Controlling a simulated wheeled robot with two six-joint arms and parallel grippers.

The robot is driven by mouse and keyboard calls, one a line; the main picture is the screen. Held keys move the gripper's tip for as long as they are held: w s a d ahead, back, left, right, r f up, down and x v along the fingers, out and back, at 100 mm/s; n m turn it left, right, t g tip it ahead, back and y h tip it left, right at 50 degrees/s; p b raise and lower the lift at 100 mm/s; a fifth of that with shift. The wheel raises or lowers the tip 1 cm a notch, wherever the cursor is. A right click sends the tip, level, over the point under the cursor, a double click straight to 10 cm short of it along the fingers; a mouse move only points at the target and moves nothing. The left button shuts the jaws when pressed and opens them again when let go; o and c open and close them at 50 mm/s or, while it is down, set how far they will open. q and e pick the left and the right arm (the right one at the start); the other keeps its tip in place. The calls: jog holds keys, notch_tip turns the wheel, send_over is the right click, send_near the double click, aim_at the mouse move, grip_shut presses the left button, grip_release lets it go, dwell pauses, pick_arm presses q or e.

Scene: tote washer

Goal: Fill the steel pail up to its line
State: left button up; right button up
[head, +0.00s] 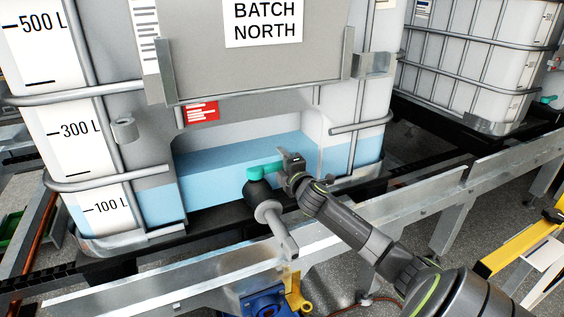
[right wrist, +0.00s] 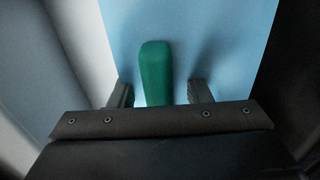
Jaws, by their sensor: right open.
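A big caged tank (head: 220,135) labelled BATCH NORTH holds blue liquid to a little above its 100 L mark. At its foot is a black outlet valve (head: 257,192) with a teal lever (head: 264,171) and a grey spout (head: 275,226) slanting down to the right. My right gripper (head: 287,163) is at the lever's right end. In the right wrist view the green lever (right wrist: 155,75) stands between my two open fingers (right wrist: 160,94), with a gap on either side. I see no steel pail in either view. My left gripper is out of view.
A galvanised rail (head: 420,200) runs in front of the tank, below my right arm. A blue device (head: 264,303) and a yellow part (head: 296,295) sit below the spout. A second caged tank (head: 480,65) stands at the back right. A yellow frame (head: 515,245) is at right.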

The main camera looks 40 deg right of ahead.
grip_shut()
dwell(0.3)
